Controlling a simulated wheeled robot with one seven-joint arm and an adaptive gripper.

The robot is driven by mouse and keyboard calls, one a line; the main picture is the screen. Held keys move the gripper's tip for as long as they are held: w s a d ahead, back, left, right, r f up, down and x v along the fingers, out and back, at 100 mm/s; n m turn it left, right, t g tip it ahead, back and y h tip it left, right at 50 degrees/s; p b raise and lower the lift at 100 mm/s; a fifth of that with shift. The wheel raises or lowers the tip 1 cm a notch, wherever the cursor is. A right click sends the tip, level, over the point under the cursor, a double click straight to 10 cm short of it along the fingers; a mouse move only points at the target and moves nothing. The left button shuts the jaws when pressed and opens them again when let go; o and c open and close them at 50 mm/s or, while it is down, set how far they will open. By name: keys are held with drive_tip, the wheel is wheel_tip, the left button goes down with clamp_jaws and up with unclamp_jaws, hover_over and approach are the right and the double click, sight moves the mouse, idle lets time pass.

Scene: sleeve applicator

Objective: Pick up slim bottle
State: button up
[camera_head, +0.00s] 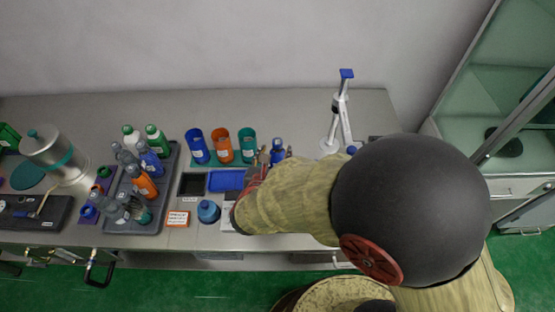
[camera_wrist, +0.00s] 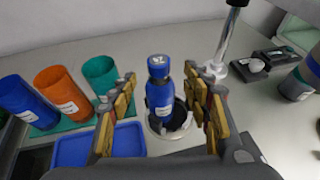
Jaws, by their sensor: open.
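A slim blue bottle (camera_wrist: 159,92) with a blue labelled cap stands upright in a round holder (camera_wrist: 181,124) in the wrist view. It also shows in the head view (camera_head: 277,150), partly hidden by my gripper. My gripper (camera_wrist: 166,84) is open, with one finger on each side of the bottle. Gaps show between the fingers and the bottle, so they appear apart. In the head view my gripper (camera_head: 264,163) is largely hidden by my own arm, at the near side of the bottle.
Blue (camera_head: 197,146), orange (camera_head: 222,145) and teal (camera_head: 247,145) cups stand left of the bottle. A blue tray (camera_head: 226,180) lies in front of them. A white stand (camera_head: 332,134) rises at right. A grey rack (camera_head: 137,222) of several bottles is farther left. The back counter is clear.

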sight(276, 148)
drive_tip(key=shift+b+x, duration=0.95)
drive_tip(key=shift+x, duration=1.8)
drive_tip(key=shift+a+r, duration=0.1)
drive_tip(key=c, duration=0.3)
clamp_jaws()
